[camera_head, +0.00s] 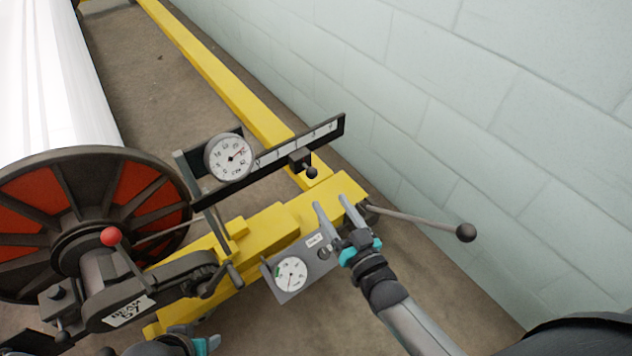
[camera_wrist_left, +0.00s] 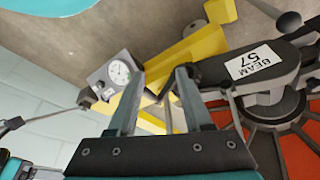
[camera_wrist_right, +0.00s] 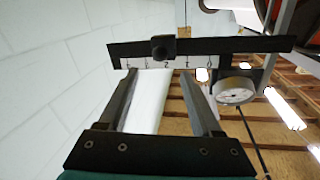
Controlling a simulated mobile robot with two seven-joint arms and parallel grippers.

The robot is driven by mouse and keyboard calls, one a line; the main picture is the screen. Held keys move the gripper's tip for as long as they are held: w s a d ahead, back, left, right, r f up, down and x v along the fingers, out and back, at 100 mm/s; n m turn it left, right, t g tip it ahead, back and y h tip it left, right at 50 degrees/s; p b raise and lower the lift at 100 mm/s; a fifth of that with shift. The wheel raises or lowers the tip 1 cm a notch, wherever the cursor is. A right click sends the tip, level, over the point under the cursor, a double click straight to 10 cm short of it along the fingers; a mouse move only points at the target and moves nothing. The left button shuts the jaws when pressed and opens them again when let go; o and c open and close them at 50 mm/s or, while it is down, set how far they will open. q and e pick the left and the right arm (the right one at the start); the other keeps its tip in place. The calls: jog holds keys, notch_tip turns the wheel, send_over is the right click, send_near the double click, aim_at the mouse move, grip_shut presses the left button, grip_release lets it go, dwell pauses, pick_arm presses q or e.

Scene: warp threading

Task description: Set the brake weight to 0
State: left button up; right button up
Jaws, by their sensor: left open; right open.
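The brake weight (camera_head: 300,160) is a small dark block with a round black knob, on a dark scale bar (camera_head: 328,134) right of its middle. The weight also shows in the right wrist view (camera_wrist_right: 164,47), beyond the fingertips. My right gripper (camera_head: 331,201) is open and empty, below the weight and apart from it, over the yellow beam. My left gripper (camera_head: 190,343) is at the bottom edge, partly cut off; in the left wrist view (camera_wrist_left: 159,76) its fingers are apart and empty.
A round dial (camera_head: 229,158) sits at the bar's left part. A second gauge (camera_head: 291,273) is on a grey plate. A lever with a black ball (camera_head: 466,232) sticks out right. A block wall (camera_head: 480,110) stands behind.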

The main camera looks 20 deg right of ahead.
aim_at(314, 177)
jog(key=w+b, duration=0.1)
jog(key=w, duration=0.3)
jog(key=w+a+b, duration=0.1)
jog(key=w, duration=0.2)
jog(key=shift+b, duration=0.3)
pick_arm(q)
notch_tip(314, 177, up, 6)
jog(key=t, duration=0.1)
jog(key=shift+w+d+r+t, duration=0.2)
jog(key=shift+w+d+t, duration=0.1)
jog(key=shift+w, duration=0.05)
pick_arm(e)
jog(key=shift+w+a, duration=0.15)
jog(key=shift+w, duration=0.65)
grip_shut()
